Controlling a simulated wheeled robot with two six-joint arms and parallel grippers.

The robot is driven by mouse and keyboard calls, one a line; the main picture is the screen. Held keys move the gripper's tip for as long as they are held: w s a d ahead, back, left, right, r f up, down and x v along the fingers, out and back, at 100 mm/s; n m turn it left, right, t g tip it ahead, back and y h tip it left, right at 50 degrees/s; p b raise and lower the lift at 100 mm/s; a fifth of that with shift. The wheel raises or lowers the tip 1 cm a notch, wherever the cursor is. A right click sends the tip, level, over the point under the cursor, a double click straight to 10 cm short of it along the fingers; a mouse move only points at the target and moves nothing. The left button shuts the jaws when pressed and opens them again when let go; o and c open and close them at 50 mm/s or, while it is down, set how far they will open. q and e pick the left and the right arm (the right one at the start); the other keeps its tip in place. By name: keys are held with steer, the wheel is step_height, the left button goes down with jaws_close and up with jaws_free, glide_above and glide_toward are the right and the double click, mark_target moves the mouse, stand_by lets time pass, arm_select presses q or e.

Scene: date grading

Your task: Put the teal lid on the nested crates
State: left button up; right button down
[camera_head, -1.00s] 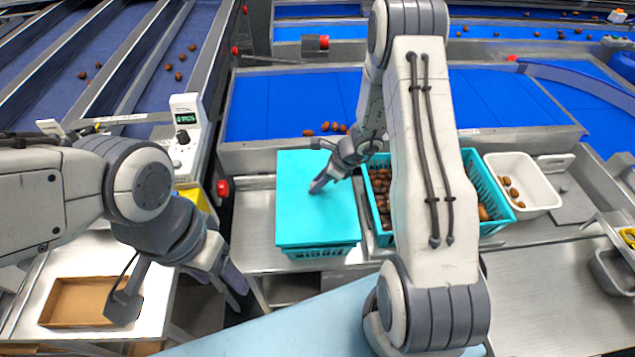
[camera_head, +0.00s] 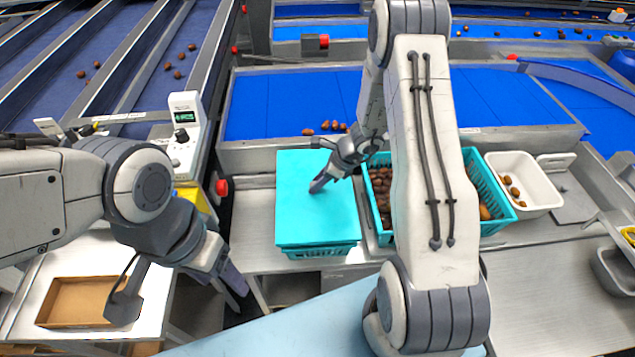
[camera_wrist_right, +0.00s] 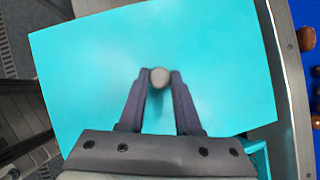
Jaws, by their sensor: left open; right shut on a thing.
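The flat teal lid (camera_head: 310,215) lies over the nested crates (camera_head: 322,252), whose teal lattice walls show below its front edge in the head view. I cannot tell whether it is fully seated. In the right wrist view the lid (camera_wrist_right: 90,75) fills most of the picture, and a bit of crate (camera_wrist_right: 258,155) shows past its lower right corner. My right gripper (camera_head: 318,187) is shut on the lid's round grey knob (camera_wrist_right: 159,77), with a finger (camera_wrist_right: 159,85) on each side. My left gripper (camera_head: 238,284) is open and empty, left of the crates and apart from them.
A teal crate (camera_head: 495,190) of dates stands right of the lid, partly hidden by my right arm. A white tub (camera_head: 545,195) with several dates is farther right. A control box (camera_head: 184,130) stands left. A brown tray (camera_head: 45,318) lies at lower left.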

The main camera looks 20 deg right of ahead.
steer(key=shift+f+b, duration=0.65)
steer(key=shift+b, duration=0.05)
stand_by(1.0)
steer(key=shift+c, duration=0.6)
jaws_free()
steer(key=shift+r+p, duration=2.8)
steer(key=shift+r, duration=0.8)
steer(key=shift+f, duration=0.1)
